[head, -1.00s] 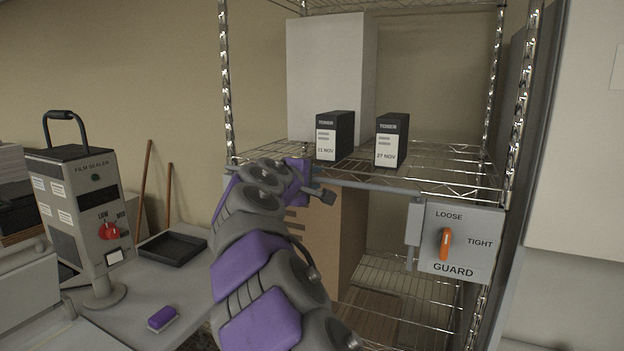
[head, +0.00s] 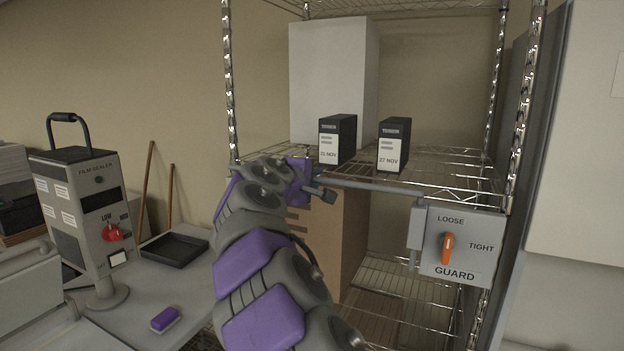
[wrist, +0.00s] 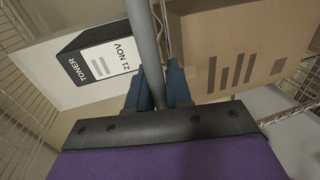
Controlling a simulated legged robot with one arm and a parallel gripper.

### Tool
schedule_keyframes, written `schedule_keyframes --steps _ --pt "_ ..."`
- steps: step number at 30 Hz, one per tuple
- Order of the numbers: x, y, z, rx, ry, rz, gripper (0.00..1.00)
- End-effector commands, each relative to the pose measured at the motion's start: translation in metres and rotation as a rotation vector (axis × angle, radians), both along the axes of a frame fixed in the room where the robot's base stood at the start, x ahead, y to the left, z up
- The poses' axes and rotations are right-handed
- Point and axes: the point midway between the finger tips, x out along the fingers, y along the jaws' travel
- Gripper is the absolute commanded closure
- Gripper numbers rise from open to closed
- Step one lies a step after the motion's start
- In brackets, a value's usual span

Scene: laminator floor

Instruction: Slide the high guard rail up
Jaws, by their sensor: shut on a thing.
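The guard rail (head: 385,187) is a grey bar across the front of the wire shelf, at about shelf level. It also shows in the wrist view (wrist: 143,40), running between my fingers. My gripper (wrist: 158,84) is shut on the rail, with a blue finger on either side of it. In the head view my arm hides the rail's left part and most of the gripper. The guard panel (head: 480,222) hangs at the rail's right end. Its orange knob (head: 447,248) stands roughly upright, its upper end toward LOOSE.
Two black toner boxes (head: 337,139) (head: 394,145) and a white box (head: 328,80) stand on the shelf behind the rail. A cardboard box (head: 345,235) is below. A film sealer (head: 82,215), black tray (head: 174,249) and purple eraser-like block (head: 165,319) are on the left table.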

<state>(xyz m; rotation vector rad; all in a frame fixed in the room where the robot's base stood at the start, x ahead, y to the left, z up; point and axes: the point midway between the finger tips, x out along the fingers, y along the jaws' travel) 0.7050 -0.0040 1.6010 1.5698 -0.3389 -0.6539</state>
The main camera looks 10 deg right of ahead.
Motion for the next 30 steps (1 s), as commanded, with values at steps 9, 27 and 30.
schedule_keyframes --steps 9,27,30 --pt "-0.001 -0.001 0.06 -0.001 -0.007 0.002 1.0" --pt "-0.002 -0.002 0.077 -0.004 -0.012 0.003 0.7" --pt "-0.002 -0.001 0.076 -0.003 -0.011 0.003 0.6"
